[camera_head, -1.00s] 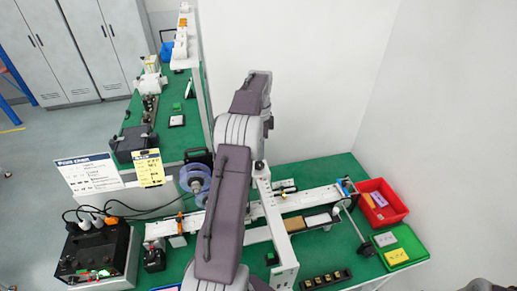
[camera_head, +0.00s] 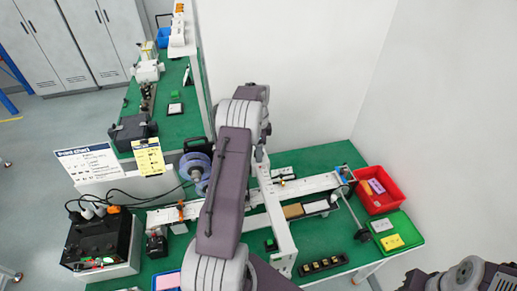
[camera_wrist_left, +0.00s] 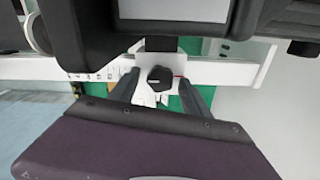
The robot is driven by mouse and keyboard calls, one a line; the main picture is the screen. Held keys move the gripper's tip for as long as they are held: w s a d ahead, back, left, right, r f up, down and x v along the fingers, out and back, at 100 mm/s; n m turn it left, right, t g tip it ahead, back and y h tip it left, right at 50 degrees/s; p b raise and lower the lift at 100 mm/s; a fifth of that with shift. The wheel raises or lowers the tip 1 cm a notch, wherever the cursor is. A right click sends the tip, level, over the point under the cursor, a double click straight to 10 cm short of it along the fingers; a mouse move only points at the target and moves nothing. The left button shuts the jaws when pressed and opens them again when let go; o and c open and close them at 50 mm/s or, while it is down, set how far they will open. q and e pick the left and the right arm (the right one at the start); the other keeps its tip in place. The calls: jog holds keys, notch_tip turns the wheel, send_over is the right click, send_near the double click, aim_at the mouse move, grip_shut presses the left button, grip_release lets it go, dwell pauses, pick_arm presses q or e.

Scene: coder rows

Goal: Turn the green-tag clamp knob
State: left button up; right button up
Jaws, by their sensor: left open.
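A black lobed clamp knob (camera_wrist_left: 160,79) shows in the left wrist view, in front of a white plate. My left gripper (camera_wrist_left: 158,83) is open, with one finger on each side of the knob and a gap visible on both sides. I cannot tell how deep the knob sits between the fingers. No green tag can be made out for sure. In the head view my left arm covers the middle of the bench and hides its jaws and this knob. Part of my right arm shows at the bottom right; its gripper is out of the picture.
A white rail (camera_head: 318,181) crosses the green bench, with a white upright frame (camera_head: 276,215) beside my arm. A red bin (camera_head: 381,204) and a green tray (camera_head: 397,249) sit at the right. A black box (camera_head: 97,244) with cables stands at the left. A dark block holder (camera_head: 323,265) lies near the front.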

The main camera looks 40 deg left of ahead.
pick_arm(q)
jog(key=shift+s+d, duration=0.1)
jog(key=c, duration=0.4)
grip_shut()
